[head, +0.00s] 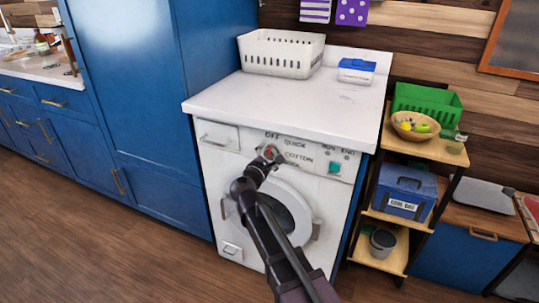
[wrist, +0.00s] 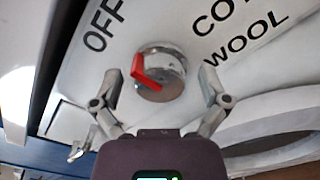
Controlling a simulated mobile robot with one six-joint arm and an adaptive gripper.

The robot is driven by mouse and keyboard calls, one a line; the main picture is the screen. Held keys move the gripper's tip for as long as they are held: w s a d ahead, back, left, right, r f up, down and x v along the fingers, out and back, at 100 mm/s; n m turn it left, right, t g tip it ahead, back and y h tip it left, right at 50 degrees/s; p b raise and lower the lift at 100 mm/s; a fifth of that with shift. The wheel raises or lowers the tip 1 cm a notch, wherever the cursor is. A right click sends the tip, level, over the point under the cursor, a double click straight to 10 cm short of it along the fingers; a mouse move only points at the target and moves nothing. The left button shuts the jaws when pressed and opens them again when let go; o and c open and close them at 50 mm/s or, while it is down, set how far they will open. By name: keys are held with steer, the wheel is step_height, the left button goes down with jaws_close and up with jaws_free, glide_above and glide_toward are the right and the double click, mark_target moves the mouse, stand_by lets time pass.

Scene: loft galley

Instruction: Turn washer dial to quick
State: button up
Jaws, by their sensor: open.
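The washer dial (wrist: 165,65) is a round chrome knob with a red pointer (wrist: 141,72) running from its centre to its upper-left edge in the wrist view, on the OFF side. OFF is printed to its upper left; COTTON, partly cut off, and WOOL are to its right. In the head view the dial (head: 268,150) is partly covered by my gripper (head: 265,160), with OFF above and QUICK and COTTON to the right. My gripper (wrist: 158,80) is open, one finger on each side of the dial, with visible gaps. QUICK is outside the wrist view.
The white washer (head: 220,190) has a drawer at upper left, a teal button (head: 335,168) at right and a round door below the dial. A white basket (head: 280,65) and a blue-lidded box (head: 356,72) stand on the worktop above. A shelf rack (head: 425,145) stands to the right.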

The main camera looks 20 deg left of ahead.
steer(key=c, duration=1.1)
steer(key=shift+c, duration=0.2)
steer(key=shift+m, duration=0.5)
steer(key=m, duration=0.3)
steer(key=shift+m, duration=0.3)
steer(key=m, duration=0.4)
steer(key=shift+m, duration=0.3)
